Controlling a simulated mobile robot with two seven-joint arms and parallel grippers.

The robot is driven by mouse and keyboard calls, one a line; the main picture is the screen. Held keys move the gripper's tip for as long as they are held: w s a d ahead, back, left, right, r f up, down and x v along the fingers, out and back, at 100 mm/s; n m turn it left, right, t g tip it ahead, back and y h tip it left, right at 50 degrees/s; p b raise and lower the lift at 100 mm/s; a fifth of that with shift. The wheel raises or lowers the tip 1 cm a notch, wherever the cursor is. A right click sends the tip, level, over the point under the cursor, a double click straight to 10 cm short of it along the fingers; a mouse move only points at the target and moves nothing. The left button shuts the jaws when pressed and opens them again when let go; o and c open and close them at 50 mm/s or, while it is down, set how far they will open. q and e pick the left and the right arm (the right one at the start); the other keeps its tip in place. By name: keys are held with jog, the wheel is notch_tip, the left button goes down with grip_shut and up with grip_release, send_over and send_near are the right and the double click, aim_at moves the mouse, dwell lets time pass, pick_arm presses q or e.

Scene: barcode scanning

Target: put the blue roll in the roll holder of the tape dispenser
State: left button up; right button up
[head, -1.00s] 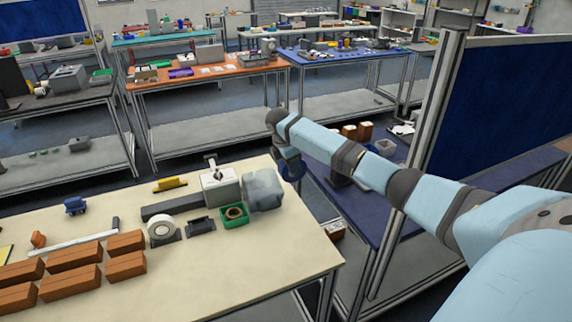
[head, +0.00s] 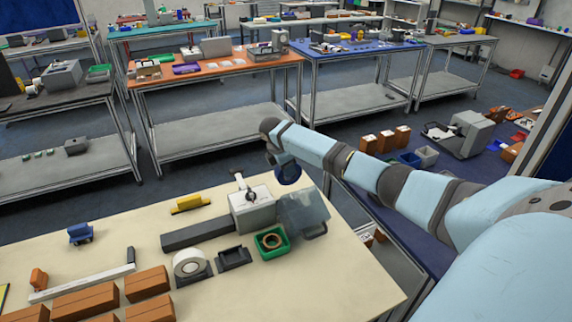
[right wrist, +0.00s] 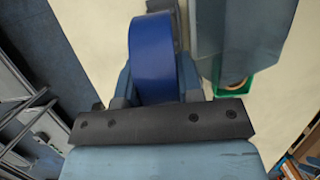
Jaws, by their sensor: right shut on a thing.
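The blue roll (head: 289,174) is in my right gripper (head: 282,160), held in the air by the far right edge of the cream table. In the right wrist view the blue roll (right wrist: 153,55) stands on edge between the two fingers (right wrist: 155,88), which are shut on it. A dark stand with a white roll (head: 189,262) is on the table. Beside it is a small black open-topped item (head: 234,258) that looks empty. I cannot tell for sure which of these is the tape dispenser. My left gripper is out of view.
A grey machine (head: 253,209) with a dark belt and a translucent grey bin (head: 303,216) stand near the held roll. A green bin (head: 270,242) holds a brown ring. Brown boxes (head: 148,284) fill the front left. The table's front right is clear.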

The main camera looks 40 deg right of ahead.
aim_at(287, 183)
jog(key=shift+s+f+b, duration=0.25)
jog(key=shift+f+b, duration=0.5)
jog(key=shift+b, duration=0.05)
jog(key=shift+f+b, duration=0.35)
jog(key=shift+b, duration=0.05)
jog(key=shift+w+f+b, duration=0.1)
jog(key=shift+f+b, duration=0.8)
jog(key=shift+f, duration=0.05)
notch_tip(287, 183, down, 2)
jog(key=shift+f+b, duration=0.15)
jog(key=shift+b, duration=1)
jog(key=shift+f, duration=2)
